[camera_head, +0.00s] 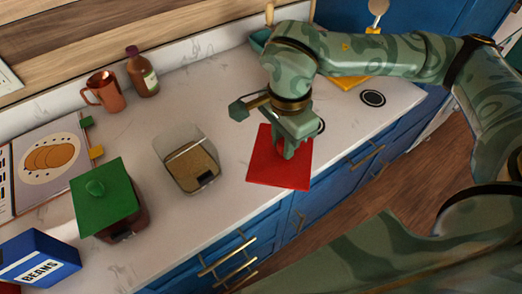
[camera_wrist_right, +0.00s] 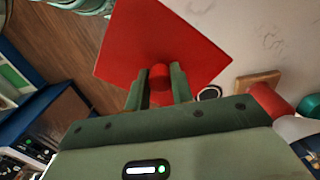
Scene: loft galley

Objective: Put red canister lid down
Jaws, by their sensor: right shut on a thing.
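The square red canister lid (camera_head: 270,170) is in the hold of my right gripper (camera_head: 288,150), over the counter close to its front edge. In the right wrist view, the two fingers (camera_wrist_right: 159,88) are shut on the lid's round red knob (camera_wrist_right: 160,72), and the red plate (camera_wrist_right: 165,35) spreads beyond them. I cannot tell whether the lid touches the counter. An open square canister (camera_head: 183,172) with brown contents stands left of the lid. My left gripper is not in view.
A green-lidded canister (camera_head: 103,208), a blue beans box (camera_head: 40,258) and a cookbook (camera_head: 48,160) are on the left. A copper pitcher (camera_head: 105,91) and a brown bottle (camera_head: 141,75) stand at the back. The white counter (camera_head: 215,105) is bare between the bottle and my right gripper.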

